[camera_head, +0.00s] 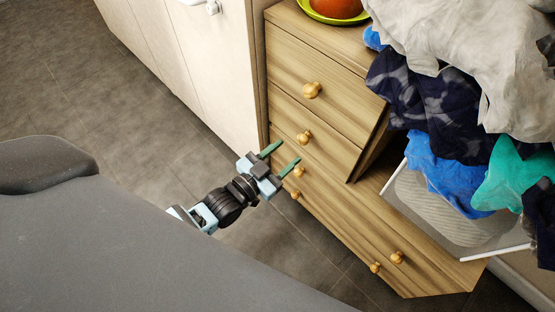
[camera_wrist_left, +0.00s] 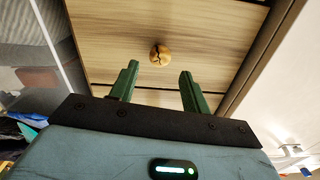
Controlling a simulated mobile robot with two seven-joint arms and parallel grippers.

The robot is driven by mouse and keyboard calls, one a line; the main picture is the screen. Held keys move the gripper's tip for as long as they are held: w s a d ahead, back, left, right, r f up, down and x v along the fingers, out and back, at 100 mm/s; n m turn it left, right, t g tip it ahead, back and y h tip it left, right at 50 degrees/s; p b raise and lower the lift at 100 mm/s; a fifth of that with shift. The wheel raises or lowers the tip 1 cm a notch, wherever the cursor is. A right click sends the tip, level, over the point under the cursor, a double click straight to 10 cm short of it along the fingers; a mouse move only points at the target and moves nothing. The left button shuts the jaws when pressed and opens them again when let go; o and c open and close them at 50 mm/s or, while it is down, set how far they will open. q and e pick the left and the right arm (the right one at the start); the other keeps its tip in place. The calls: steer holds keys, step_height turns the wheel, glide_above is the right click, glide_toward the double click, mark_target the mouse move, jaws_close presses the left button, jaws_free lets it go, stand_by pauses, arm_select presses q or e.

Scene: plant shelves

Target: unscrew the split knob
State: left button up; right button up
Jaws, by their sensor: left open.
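The split knob (camera_wrist_left: 160,55) shows in the left wrist view as a round, golden wooden knob with a dark jagged crack across its face. It sits on a wooden drawer front, beyond and between my fingertips, not touched. My left gripper (camera_head: 289,152) is open and empty, its green fingers pointing at the dresser; it also shows in the left wrist view (camera_wrist_left: 158,78). In the head view a drawer knob (camera_head: 304,137) lies just ahead of the fingertips; its crack is too small to make out there. My right gripper is not in view.
The wooden dresser (camera_head: 323,115) has several other knobs, including an upper one (camera_head: 312,90). A green plate (camera_head: 337,17) with an orange-brown pot stands on top. Heaped clothes (camera_head: 450,110) lie over a rack at the right. A pale cabinet (camera_head: 205,60) stands at the left; grey floor is clear.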

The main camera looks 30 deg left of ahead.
mark_target(300, 142)
arm_select(q)
steer(key=shift+b+x, duration=0.5)
steer(key=shift+x, duration=1.8)
steer(key=shift+c, duration=0.2)
steer(key=c, duration=0.8)
